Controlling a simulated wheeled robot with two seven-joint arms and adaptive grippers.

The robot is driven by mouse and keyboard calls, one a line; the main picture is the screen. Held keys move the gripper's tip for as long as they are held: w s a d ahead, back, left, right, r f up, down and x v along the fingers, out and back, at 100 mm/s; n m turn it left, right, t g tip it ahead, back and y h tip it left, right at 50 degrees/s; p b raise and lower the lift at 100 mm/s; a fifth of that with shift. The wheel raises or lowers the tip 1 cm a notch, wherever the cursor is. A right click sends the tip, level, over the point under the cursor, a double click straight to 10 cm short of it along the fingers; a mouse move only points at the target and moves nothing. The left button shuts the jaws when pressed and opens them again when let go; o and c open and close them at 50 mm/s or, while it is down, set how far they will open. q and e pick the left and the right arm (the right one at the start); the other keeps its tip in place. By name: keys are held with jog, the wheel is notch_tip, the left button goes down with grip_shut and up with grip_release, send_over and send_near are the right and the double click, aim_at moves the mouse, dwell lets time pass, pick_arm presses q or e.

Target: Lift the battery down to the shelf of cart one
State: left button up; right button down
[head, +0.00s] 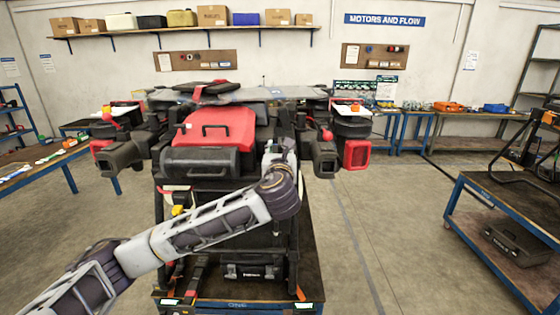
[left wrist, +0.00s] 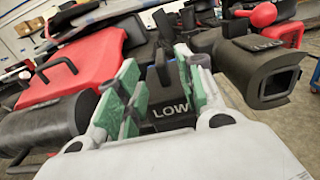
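The battery (left wrist: 168,108) is a dark block marked LOW with an upright handle, seen in the left wrist view. It sits in the drone's body, beside the red tank. In the head view I cannot make it out behind my left gripper (head: 278,155). In the left wrist view my left gripper (left wrist: 160,85) has its green-padded fingers on either side of the battery's handle, apparently with narrow gaps. The drone (head: 235,95) stands on a frame above the cart (head: 238,306), whose low shelf holds a black case (head: 252,271). My right gripper is not in view.
The red tank (head: 218,130) and black nozzle housings, one (head: 325,155) at the right, crowd the gripper. A blue-framed table (head: 510,205) stands at right, a workbench (head: 45,165) at left. The floor between is clear.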

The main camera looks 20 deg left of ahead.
aim_at(280, 143)
pick_arm(q)
jog(key=shift+w+a, duration=0.1)
jog(key=shift+w, duration=0.2)
jog(key=shift+w, duration=0.1)
jog(key=shift+p+x, duration=0.5)
jog(key=shift+x, duration=0.45)
jog(key=shift+p+x, duration=0.35)
jog(key=shift+x, duration=1.2)
jog(key=shift+c, duration=0.5)
jog(key=c, duration=0.7)
grip_shut()
